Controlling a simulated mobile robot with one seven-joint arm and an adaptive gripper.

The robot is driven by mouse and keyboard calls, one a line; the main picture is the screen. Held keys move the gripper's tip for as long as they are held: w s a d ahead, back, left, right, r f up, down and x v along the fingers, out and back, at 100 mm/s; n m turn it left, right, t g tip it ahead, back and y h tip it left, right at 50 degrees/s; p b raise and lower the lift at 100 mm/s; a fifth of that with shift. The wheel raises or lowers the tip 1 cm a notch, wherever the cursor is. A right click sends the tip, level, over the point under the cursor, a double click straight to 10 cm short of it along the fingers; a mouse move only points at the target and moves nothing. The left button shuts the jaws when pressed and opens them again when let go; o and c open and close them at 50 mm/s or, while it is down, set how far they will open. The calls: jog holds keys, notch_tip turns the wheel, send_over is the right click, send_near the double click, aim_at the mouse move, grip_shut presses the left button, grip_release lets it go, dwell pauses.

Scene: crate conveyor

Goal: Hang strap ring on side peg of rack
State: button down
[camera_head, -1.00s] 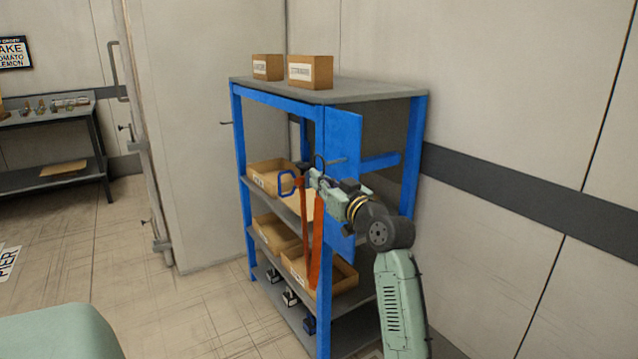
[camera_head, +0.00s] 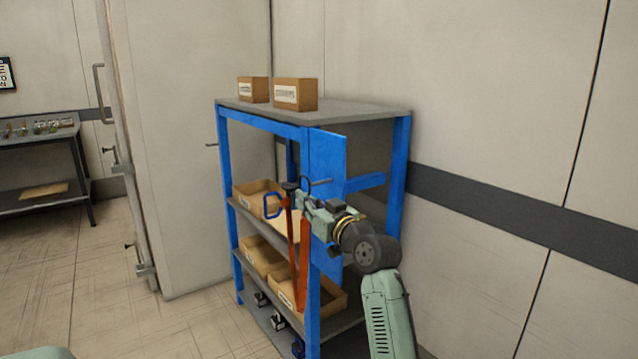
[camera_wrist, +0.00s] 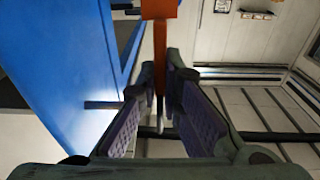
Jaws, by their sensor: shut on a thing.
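The blue rack (camera_head: 223,165) stands ahead with a blue panel (camera_head: 327,155) at its near corner. A thin peg (camera_head: 320,182) sticks out from the panel, and another (camera_head: 211,145) shows at the rack's left side. My gripper (camera_head: 298,197) is in front of the panel, shut on the strap ring, a dark loop (camera_head: 306,187) beside the near peg. In the wrist view the strap (camera_wrist: 159,45) stands between the fingers (camera_wrist: 160,115). I cannot tell whether ring and peg touch.
Two small cardboard boxes (camera_head: 295,94) stand on the rack top. Open cardboard bins (camera_head: 262,255) sit on its shelves, close behind the strap. A dark bench (camera_head: 35,208) is at the far left. The floor left of the rack is clear.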

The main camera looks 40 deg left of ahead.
jog(key=shift+w, duration=0.1)
jog(key=shift+w+d+f+b, duration=0.15)
jog(key=shift+w+b, duration=0.1)
jog(key=shift+w, duration=0.4)
jog(key=shift+w+d+r+b, duration=0.1)
jog(key=shift+w+b, duration=0.15)
jog(key=shift+w, duration=0.35)
jog(key=shift+f, duration=0.1)
jog(key=shift+w+d+f+b, duration=0.1)
jog(key=shift+w+f+b, duration=0.2)
jog(key=shift+w+b, duration=0.25)
jog(key=shift+w+f+b, duration=0.1)
jog(key=shift+f+b, duration=0.2)
dwell(0.4)
jog(key=c, duration=1.7)
grip_release()
